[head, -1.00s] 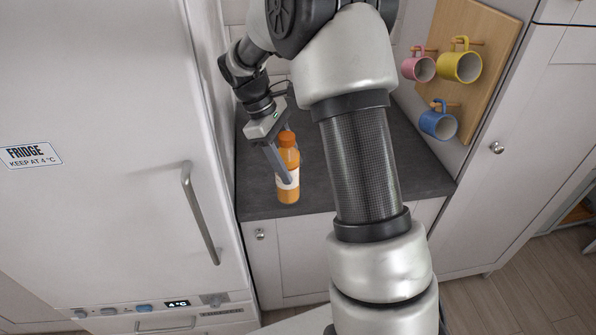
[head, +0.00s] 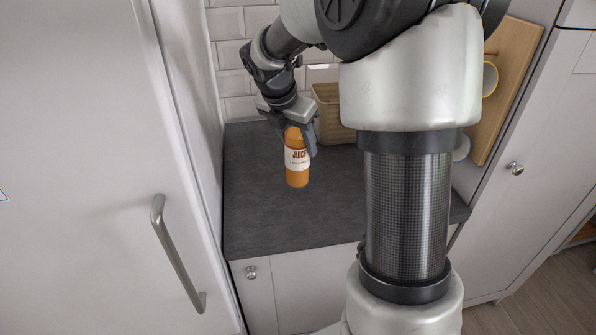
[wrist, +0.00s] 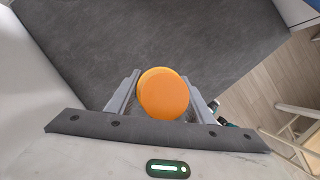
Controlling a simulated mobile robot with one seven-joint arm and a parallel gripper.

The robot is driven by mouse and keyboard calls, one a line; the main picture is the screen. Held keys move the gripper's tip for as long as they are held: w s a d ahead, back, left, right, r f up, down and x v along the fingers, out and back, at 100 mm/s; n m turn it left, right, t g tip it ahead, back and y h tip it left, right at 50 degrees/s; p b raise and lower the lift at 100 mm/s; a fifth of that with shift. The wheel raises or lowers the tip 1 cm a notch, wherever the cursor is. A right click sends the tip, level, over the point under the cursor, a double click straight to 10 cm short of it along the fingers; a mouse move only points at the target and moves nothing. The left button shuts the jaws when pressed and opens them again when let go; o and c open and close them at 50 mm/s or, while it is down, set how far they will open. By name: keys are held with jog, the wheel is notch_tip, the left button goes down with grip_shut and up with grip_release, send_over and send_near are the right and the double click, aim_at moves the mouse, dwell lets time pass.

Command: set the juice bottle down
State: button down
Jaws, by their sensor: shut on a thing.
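The juice bottle (head: 297,163), orange with a white label reading "JUICE", is upright in my gripper (head: 302,137) in the head view. My gripper is shut around its upper part from above. In the wrist view the bottle's round orange cap (wrist: 163,94) shows between the two fingers. The bottle is over the slate worktop (head: 262,215), toward its back left. I cannot tell whether its base touches the worktop or is a little above it.
A woven tan basket (head: 330,115) stands behind and right of the bottle, partly hidden by my arm. The fridge (head: 90,170) borders the worktop on the left, and a tiled wall (head: 232,55) is behind. The front part of the worktop is clear.

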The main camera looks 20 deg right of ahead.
aim_at(298, 162)
jog(key=shift+f+b, duration=0.5)
jog(key=shift+f, duration=2.55)
jog(key=shift+f, duration=0.2)
jog(key=c, duration=0.9)
grip_release()
